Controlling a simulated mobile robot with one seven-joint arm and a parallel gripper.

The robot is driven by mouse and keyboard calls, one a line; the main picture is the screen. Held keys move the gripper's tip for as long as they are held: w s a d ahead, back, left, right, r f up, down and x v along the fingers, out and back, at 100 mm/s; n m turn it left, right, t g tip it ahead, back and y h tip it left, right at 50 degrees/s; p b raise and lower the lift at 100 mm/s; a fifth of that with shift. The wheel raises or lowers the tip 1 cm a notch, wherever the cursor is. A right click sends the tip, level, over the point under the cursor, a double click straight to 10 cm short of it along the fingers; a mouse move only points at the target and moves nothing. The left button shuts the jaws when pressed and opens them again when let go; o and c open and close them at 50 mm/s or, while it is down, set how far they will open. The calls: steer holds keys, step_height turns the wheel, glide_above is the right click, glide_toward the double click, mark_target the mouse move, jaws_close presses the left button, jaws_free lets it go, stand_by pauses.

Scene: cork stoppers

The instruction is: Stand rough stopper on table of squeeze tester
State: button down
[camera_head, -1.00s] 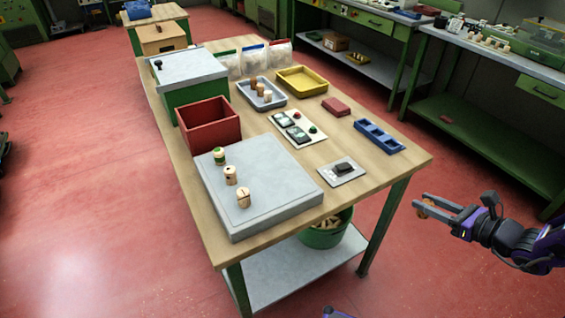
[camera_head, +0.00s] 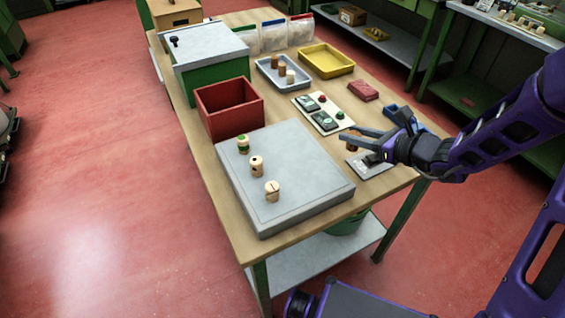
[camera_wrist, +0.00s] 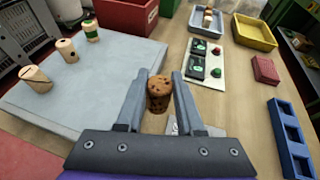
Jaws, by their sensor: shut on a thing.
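My gripper (camera_head: 351,140) is shut on a dark brown, speckled rough stopper (camera_wrist: 158,93), held between the fingertips above the table's right part. The stopper also shows in the head view (camera_head: 354,143), partly covered by the fingers. A small grey plate with a black block (camera_head: 373,159) lies below and beside my gripper, partly hidden by it. A white panel (camera_head: 329,124) with two dark displays and red and green buttons lies just beyond. I cannot tell for sure which thing is the squeeze tester.
A large grey slab (camera_head: 310,190) carries three pale stoppers along its left side. Behind are a red bin (camera_head: 229,108), a grey-blue tray (camera_head: 265,75) with stoppers, a yellow tray (camera_head: 326,62) and a red block (camera_head: 363,91). A blue compartment tray (camera_wrist: 290,140) lies at the right.

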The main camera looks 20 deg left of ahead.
step_height(320, 180, up, 5)
steer(key=n+g, duration=0.2)
glide_above(281, 164)
steer(key=shift+y, duration=0.4)
step_height(281, 164, down, 10)
steer(key=shift+r+b, duration=0.15)
steer(key=shift+b, duration=0.45)
steer(key=shift+f, duration=0.2)
steer(key=c, duration=0.5)
jaws_free()
steer(key=shift+c, duration=0.2)
steer(key=shift+r, duration=0.1)
